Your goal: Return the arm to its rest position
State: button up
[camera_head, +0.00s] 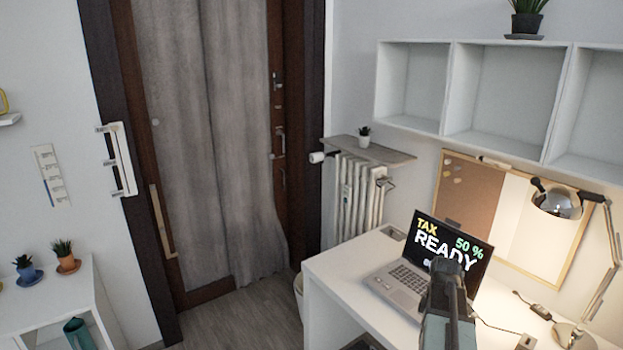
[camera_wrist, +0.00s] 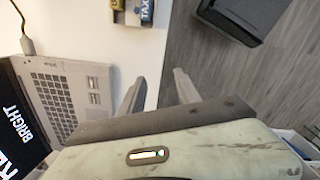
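My gripper (camera_wrist: 159,88) shows in the wrist view with its two grey fingers spread apart and nothing between them. One finger is over the white desk (camera_wrist: 110,55) near its edge, and the other is over the grey floor. In the head view my dark arm (camera_head: 447,300) rises at the lower right, in front of the open laptop (camera_head: 400,285), covering part of its screen. The fingertips cannot be made out there. The laptop also shows at the left of the wrist view (camera_wrist: 75,90).
A desk lamp (camera_head: 556,202) stands at the right, and white wall shelves (camera_head: 452,137) hang above. Small items (camera_wrist: 132,12) lie on the desk near its edge. A dark box-like object (camera_wrist: 236,18) is beside the desk. Open floor (camera_head: 245,318) lies left of the desk.

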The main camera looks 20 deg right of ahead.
jog(key=w+a+n, duration=0.1)
jog(key=w+a, duration=0.3)
jog(key=a, duration=0.7)
jog(key=w+a+n, duration=0.1)
jog(key=w+a, duration=0.3)
jog(key=a, duration=0.6)
jog(key=s+a+m, duration=0.1)
jog(key=a+m, duration=0.8)
jog(key=a, duration=0.7)
jog(key=shift+s+a+m, duration=0.25)
jog(key=shift+s+m, duration=0.05)
